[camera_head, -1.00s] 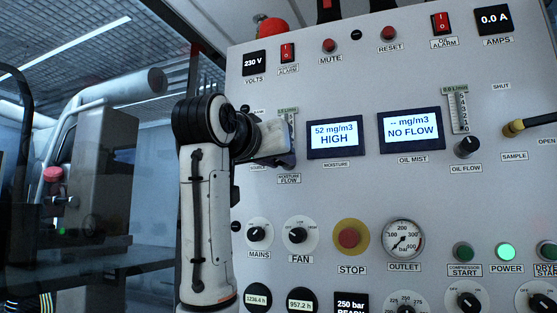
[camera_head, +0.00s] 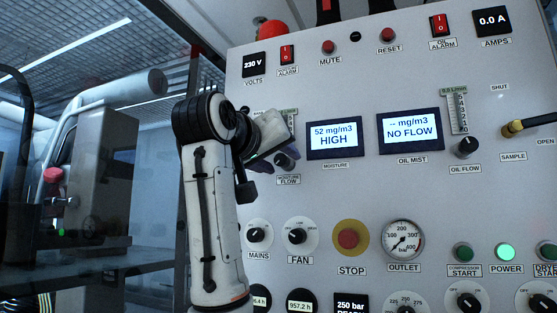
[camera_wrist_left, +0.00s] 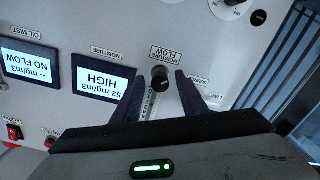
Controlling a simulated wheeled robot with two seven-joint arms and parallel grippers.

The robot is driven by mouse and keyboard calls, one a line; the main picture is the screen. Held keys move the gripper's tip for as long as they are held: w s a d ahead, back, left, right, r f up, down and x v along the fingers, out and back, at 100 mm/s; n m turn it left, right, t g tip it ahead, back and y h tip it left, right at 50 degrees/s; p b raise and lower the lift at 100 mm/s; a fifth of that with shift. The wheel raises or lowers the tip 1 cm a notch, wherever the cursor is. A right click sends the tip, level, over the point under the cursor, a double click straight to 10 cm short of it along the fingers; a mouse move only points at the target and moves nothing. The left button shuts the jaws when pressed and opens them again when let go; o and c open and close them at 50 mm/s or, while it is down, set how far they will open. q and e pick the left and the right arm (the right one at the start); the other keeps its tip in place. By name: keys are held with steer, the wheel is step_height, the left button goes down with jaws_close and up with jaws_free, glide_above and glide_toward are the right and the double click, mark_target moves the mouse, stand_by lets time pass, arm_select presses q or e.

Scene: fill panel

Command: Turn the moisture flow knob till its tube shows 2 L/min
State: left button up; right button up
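The moisture flow knob (camera_head: 285,162) is a dark round knob above its label, and it also shows in the left wrist view (camera_wrist_left: 160,78). Its tube (camera_head: 289,114) is a narrow scale above it, partly behind my gripper; I cannot read its level. My left gripper (camera_head: 272,163) is at the knob's left in the head view, tilted. In the left wrist view its two dark fingers (camera_wrist_left: 158,85) are apart, with the knob between them near the tips. I cannot tell whether they touch it. The moisture display (camera_head: 335,138) reads 52 mg/m3 HIGH. My right gripper is not in view.
The oil mist display (camera_head: 411,131) reads NO FLOW. The oil flow knob (camera_head: 468,147) and its tube (camera_head: 457,113) are further right. The mains knob (camera_head: 257,234), fan knob (camera_head: 298,235) and red stop button (camera_head: 350,238) sit below. Panel space around the moisture label is flat.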

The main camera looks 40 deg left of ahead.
arm_select(q)
steer(key=b+v, duration=0.3)
steer(key=v, duration=0.7)
steer(key=shift+s, duration=0.1)
